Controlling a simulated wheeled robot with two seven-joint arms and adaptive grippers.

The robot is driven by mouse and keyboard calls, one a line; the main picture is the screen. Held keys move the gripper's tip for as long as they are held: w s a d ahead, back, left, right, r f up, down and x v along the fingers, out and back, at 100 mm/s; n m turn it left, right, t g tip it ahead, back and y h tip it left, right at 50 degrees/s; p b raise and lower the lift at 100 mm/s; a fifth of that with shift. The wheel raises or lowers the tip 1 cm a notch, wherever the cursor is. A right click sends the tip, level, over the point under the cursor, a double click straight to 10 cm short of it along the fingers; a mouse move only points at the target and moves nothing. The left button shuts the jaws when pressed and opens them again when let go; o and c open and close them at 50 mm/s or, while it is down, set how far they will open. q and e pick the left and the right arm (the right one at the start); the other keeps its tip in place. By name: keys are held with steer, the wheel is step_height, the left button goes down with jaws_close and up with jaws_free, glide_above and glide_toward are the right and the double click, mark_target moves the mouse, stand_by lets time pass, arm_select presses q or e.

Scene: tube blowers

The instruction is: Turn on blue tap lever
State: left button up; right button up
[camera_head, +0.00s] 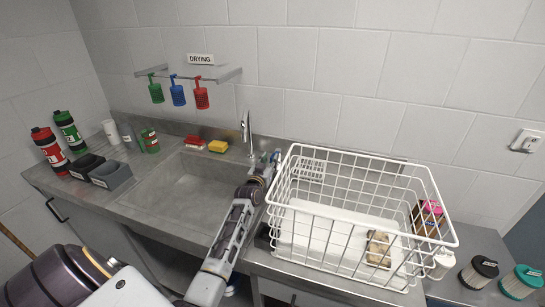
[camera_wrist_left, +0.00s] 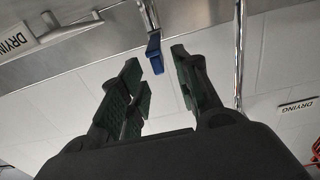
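The blue tap lever (camera_wrist_left: 153,50) hangs at the end of a metal stem in the left wrist view. It shows near the gap between the tips of my left gripper (camera_wrist_left: 158,76), which is open with nothing between its fingers. I cannot tell whether a finger touches the lever. In the head view the chrome tap (camera_head: 246,132) stands at the back of the sink. My left gripper (camera_head: 271,160) is just right of it, by the wire basket. The lever is hard to make out there. My right gripper is not in view.
The white wire basket (camera_head: 350,250) stands on the counter right of the sink (camera_head: 187,188). A yellow sponge (camera_head: 218,146) and red item (camera_head: 193,141) lie behind the sink. Green, blue and red holders hang from a wall rack (camera_head: 212,77). Bottles and grey bins stand left.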

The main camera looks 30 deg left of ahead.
arm_select(q)
steer(key=shift+x, duration=2.1)
steer(key=shift+c, duration=0.2)
jaws_close()
